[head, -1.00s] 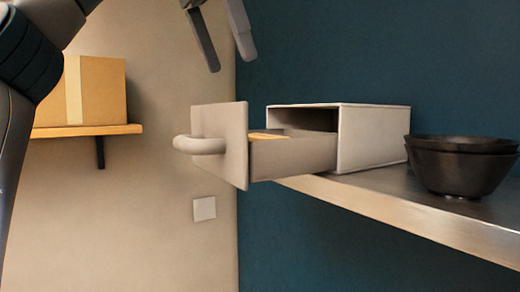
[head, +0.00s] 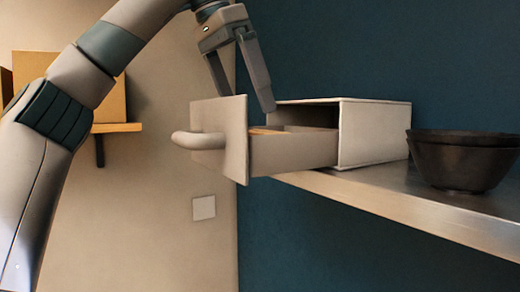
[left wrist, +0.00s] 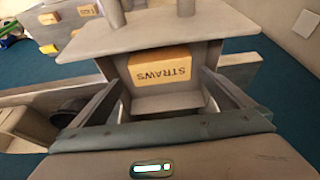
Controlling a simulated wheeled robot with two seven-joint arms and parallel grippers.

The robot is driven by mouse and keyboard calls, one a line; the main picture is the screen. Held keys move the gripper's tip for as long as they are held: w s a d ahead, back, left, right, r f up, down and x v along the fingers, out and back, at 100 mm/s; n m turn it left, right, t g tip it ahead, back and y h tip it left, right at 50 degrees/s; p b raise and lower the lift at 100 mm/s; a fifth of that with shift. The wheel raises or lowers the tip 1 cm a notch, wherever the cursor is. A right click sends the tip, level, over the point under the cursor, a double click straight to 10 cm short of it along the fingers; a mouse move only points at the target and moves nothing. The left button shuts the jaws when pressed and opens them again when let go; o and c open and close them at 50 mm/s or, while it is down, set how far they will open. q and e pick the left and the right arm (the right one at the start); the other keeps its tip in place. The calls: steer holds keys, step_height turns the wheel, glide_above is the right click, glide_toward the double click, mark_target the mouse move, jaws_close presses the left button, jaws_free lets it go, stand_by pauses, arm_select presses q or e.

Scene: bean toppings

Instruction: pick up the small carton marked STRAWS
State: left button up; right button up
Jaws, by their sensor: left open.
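The small tan carton marked STRAWS (left wrist: 160,68) lies in the pulled-out drawer, its lettering upside down in the left wrist view. In the head view only a thin tan strip (head: 265,131) shows over the drawer's side. The drawer (head: 295,152) sticks out of a pale box-shaped cabinet (head: 375,135), with a rounded handle on its front panel. My left gripper (head: 245,102) is open and empty above the drawer, pointing down. In the left wrist view its fingers (left wrist: 160,88) stand to either side of the carton, apart from it. My right gripper is not in view.
The drawer's front panel (head: 235,140) rises above its sides. Stacked dark bowls (head: 462,170) stand right of the cabinet on the metal-edged counter (head: 400,205). A cardboard box (head: 112,98) sits on a wall shelf (head: 125,127) at left. The space before the drawer is clear.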

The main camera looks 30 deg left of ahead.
mark_target(260, 133)
arm_select(q)
steer(key=shift+x, duration=1.35)
steer(key=shift+w+p+x, duration=0.15)
steer(key=shift+p+x, duration=0.15)
steer(key=shift+x, duration=1)
steer(key=shift+w+p+x, duration=0.15)
steer(key=shift+p+x, duration=0.1)
steer(key=shift+x, duration=1.05)
steer(key=shift+r, duration=0.15)
steer(key=shift+d, duration=0.1)
steer(key=c, duration=0.8)
